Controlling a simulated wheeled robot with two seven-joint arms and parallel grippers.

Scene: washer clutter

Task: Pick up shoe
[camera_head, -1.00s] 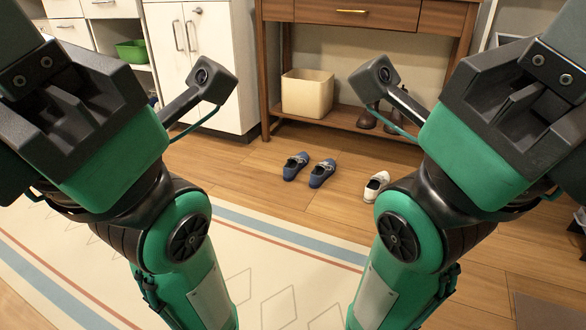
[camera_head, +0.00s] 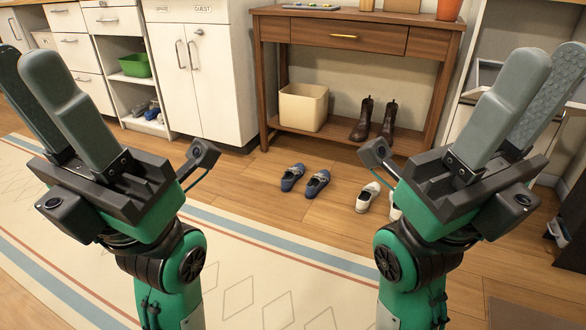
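Several shoes are in view. Two blue shoes, left (camera_head: 292,177) and right (camera_head: 317,183), lie side by side on the wooden floor. A white shoe (camera_head: 367,196) lies to their right; a second white shoe (camera_head: 395,206) is partly hidden by my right arm. Brown boots (camera_head: 362,121) stand on the console table's low shelf. My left gripper (camera_head: 27,64) is raised at the left, its two fingers apart and empty. My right gripper (camera_head: 551,58) is raised at the right, also open and empty. Both are well away from the shoes.
A wooden console table (camera_head: 376,47) with a beige bin (camera_head: 303,107) on its low shelf stands behind the shoes. White cabinets (camera_head: 205,75) are at the left, with a green basket (camera_head: 135,65) and more shoes (camera_head: 152,111). A patterned rug (camera_head: 262,267) covers the near floor.

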